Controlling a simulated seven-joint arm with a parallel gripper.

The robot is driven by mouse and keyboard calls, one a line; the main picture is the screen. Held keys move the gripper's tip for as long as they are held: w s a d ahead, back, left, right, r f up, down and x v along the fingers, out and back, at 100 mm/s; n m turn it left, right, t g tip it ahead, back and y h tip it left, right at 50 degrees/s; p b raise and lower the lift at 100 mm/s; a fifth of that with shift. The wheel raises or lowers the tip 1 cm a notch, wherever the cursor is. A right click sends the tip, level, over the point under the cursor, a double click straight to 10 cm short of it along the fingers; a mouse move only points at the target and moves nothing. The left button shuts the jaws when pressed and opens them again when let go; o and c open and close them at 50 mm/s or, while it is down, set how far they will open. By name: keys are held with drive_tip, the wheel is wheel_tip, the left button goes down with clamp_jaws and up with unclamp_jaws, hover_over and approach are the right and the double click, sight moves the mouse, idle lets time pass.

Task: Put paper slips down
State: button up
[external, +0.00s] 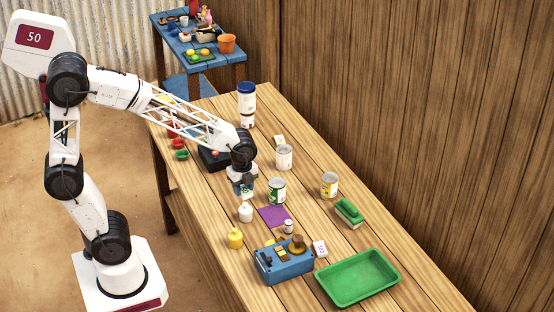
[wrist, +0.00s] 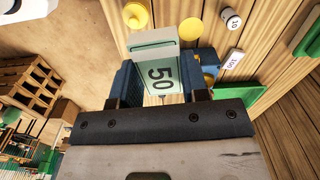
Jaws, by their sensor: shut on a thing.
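My gripper (external: 242,188) hangs over the table left of the green can. In the wrist view my gripper (wrist: 162,88) has its blue fingers on both sides of a pale green and white piece marked 50 (wrist: 150,52), and is shut on it. It looks like the paper slips, a flat-faced bundle. In the external view the slips are too small to make out clearly. A purple sheet (external: 274,217) lies flat on the table, right of and below my gripper.
A blue box (external: 285,264), a green tray (external: 345,298) and a white 100 block (external: 320,248) are nearer the front. A green can (external: 277,191) stands just right of my gripper.

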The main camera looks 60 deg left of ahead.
drive_tip(key=w+d, duration=0.9)
drive_tip(key=w, duration=0.1)
drive_tip(key=m, duration=0.1)
hover_over(357, 283)
wheel_tip(357, 283, down, 10)
drive_tip(key=shift+w+f, duration=0.1)
drive_tip(key=shift+f, duration=0.45)
drive_tip(key=shift+f, duration=3.1)
drive_tip(key=shift+f, duration=1.85)
